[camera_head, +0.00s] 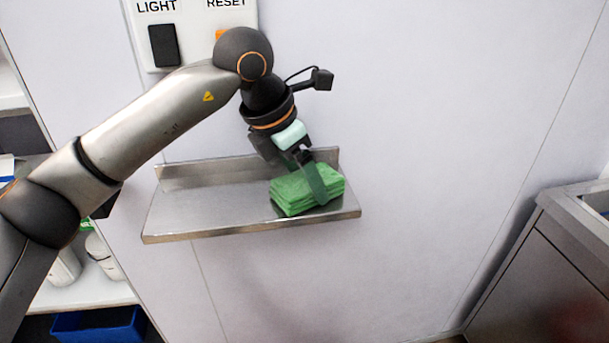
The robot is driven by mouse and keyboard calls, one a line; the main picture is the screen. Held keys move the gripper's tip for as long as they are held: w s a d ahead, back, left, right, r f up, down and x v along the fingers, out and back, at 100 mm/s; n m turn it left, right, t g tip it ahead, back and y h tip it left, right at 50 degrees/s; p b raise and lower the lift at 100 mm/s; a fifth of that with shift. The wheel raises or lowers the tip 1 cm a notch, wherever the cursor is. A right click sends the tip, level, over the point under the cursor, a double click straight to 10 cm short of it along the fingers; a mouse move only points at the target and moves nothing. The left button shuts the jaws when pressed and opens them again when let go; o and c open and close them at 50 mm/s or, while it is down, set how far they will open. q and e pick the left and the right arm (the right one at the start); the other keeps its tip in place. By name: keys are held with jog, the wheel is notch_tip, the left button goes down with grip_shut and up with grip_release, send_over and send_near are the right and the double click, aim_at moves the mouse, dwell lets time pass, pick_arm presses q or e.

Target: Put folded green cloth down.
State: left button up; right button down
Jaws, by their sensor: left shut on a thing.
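The folded green cloth (292,196) is at the right end of a metal wall shelf (200,210). It looks to be on or just above the shelf surface; I cannot tell if it bears fully on it. My left gripper (312,184) reaches down from above and is shut on the cloth, one finger showing across its near side. The other finger is mostly hidden. My right gripper is not in view.
A switch panel (190,60) marked LIGHT and RESET is on the wall above the shelf. The shelf's left part is bare. A steel cabinet (540,270) stands at right. White shelving with a blue bin (100,325) is at lower left.

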pick_arm(q)
jog(key=shift+f, duration=0.2)
jog(key=o, duration=1)
jog(key=shift+r, duration=0.1)
jog(key=shift+r, duration=0.3)
jog(key=v, duration=1.1)
jog(key=shift+s+a+r, duration=0.15)
jog(key=shift+a+r, duration=0.1)
jog(key=shift+r, duration=0.05)
